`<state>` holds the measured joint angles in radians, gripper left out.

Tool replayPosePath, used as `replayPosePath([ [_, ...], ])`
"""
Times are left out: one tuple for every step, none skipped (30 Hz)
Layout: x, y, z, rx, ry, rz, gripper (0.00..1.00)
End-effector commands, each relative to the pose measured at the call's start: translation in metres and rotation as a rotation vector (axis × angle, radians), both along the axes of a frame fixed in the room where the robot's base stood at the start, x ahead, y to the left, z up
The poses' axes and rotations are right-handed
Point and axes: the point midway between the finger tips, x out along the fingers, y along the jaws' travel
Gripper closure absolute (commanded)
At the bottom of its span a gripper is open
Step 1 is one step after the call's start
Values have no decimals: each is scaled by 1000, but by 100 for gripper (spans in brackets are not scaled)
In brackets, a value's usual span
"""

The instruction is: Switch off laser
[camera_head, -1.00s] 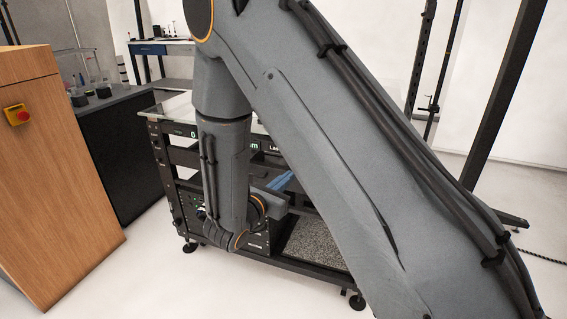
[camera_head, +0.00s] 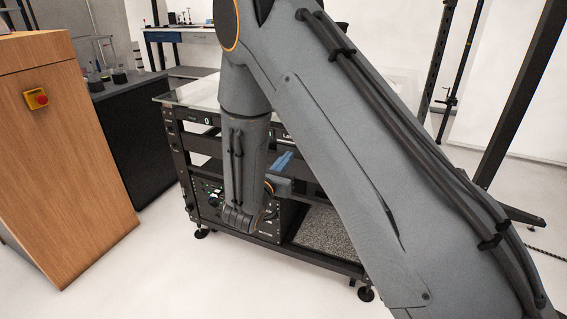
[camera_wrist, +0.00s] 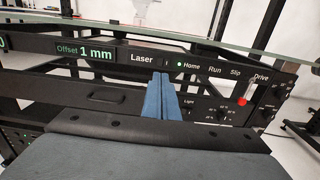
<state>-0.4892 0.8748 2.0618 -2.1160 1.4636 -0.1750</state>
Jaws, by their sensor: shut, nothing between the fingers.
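The front panel (camera_wrist: 30,47) of the turntable rig fills the upper wrist view. It carries a "Laser" label (camera_wrist: 142,58) with a small light mark, perhaps its switch (camera_wrist: 167,62), just right of it. My gripper (camera_wrist: 160,76) has blue fingers held together and empty. Its tips appear just below the Laser label and the mark; I cannot tell whether they touch the panel. In the head view my gripper (camera_head: 283,161) shows as a blue shape in front of the rig (camera_head: 180,150), partly hidden by my arm. The panel there is mostly covered.
Right of Laser are Home, Run and Slip labels, a red-tipped Drive switch (camera_wrist: 246,93) and knobs (camera_wrist: 222,115). A glass top (camera_wrist: 200,38) overhangs the panel. A wooden cabinet (camera_head: 60,160) with a red button (camera_head: 37,98) stands left; floor between is clear.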

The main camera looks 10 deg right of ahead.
Motion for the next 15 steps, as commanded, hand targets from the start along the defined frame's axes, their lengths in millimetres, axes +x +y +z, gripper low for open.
replayPosePath([
  [9,-7,0,1,-2,-4,100],
  [15,-10,0,1,-2,-4,100],
  [21,-14,0,1,-1,-4,100],
  [26,-17,0,1,-1,-4,100],
  [32,-20,0,0,-1,-4,100],
  [38,-24,0,0,-1,-4,100],
  [43,-27,0,1,-2,-4,100],
  [47,-29,0,1,-2,-3,100],
  [53,-32,0,1,-1,-3,100],
  [57,-34,0,1,-1,-3,100],
  [60,-37,0,1,-1,-3,100],
  [65,-39,0,-1,-1,-2,100],
  [68,-40,0,-1,-1,-2,100],
  [70,-42,0,0,0,-1,100],
  [73,-43,0,1,-1,-1,100],
])
